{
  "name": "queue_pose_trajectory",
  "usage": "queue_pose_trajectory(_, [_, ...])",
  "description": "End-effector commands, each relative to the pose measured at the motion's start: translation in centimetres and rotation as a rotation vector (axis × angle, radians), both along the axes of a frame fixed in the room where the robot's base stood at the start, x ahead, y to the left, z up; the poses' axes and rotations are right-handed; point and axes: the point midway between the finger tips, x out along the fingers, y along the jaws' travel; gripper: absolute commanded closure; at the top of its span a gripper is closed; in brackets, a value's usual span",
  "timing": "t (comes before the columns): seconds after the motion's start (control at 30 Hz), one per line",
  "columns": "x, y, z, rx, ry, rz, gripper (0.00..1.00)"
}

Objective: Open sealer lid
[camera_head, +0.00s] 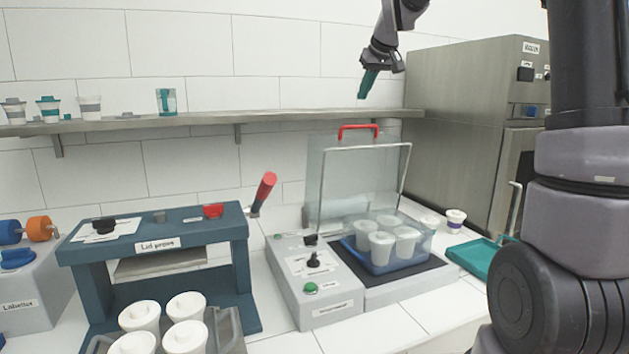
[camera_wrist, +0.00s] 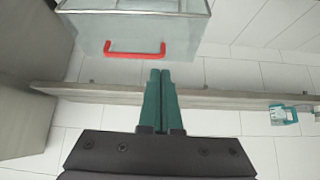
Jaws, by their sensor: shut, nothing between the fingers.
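The sealer (camera_head: 325,302) stands on the white counter, a grey box with a green button and black knobs. Its clear lid (camera_head: 358,185) is raised upright, with a metal frame and a red handle (camera_head: 358,128) at the top. A blue tray (camera_head: 395,262) with several white cups sits on the dark sealer bed under the lid. My gripper (camera_head: 363,97) is above the red handle, apart from it, with its green fingers together. In the wrist view, the fingers (camera_wrist: 160,75) are shut and empty, beside the red handle (camera_wrist: 134,49) of the lid.
A wall shelf (camera_head: 200,120) runs behind the sealer and bears several cups. The blue lid press (camera_head: 155,240) stands to the left, with a red-handled lever. A steel cabinet (camera_head: 450,120) stands at the right, near a teal tray (camera_head: 480,258) and a loose cup (camera_head: 455,220).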

Motion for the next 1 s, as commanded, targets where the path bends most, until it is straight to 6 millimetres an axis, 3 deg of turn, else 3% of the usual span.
queue_pose_trajectory(0.1, [-5.6,-1.1,0.7,0.015,0.017,-0.071,1.00])
queue_pose_trajectory(0.27, [-13.6,-3.2,0.3,0.064,0.050,-0.189,1.00])
queue_pose_trajectory(0.47, [-23.2,-5.6,-1.9,0.161,0.089,-0.336,1.00])
queue_pose_trajectory(0.6, [-29.2,-6.9,-4.4,0.244,0.118,-0.424,1.00])
queue_pose_trajectory(0.7, [-32.2,-7.4,-6.0,0.296,0.136,-0.469,1.00])
queue_pose_trajectory(0.83, [-34.6,-7.7,-7.6,0.339,0.154,-0.505,1.00])
queue_pose_trajectory(0.93, [-34.9,-7.9,-8.1,0.344,0.153,-0.510,0.62])
queue_pose_trajectory(0.97, [-34.7,-8.0,-8.1,0.334,0.144,-0.504,0.53])
queue_pose_trajectory(1.0, [-33.9,-8.3,-8.1,0.313,0.127,-0.491,0.53])
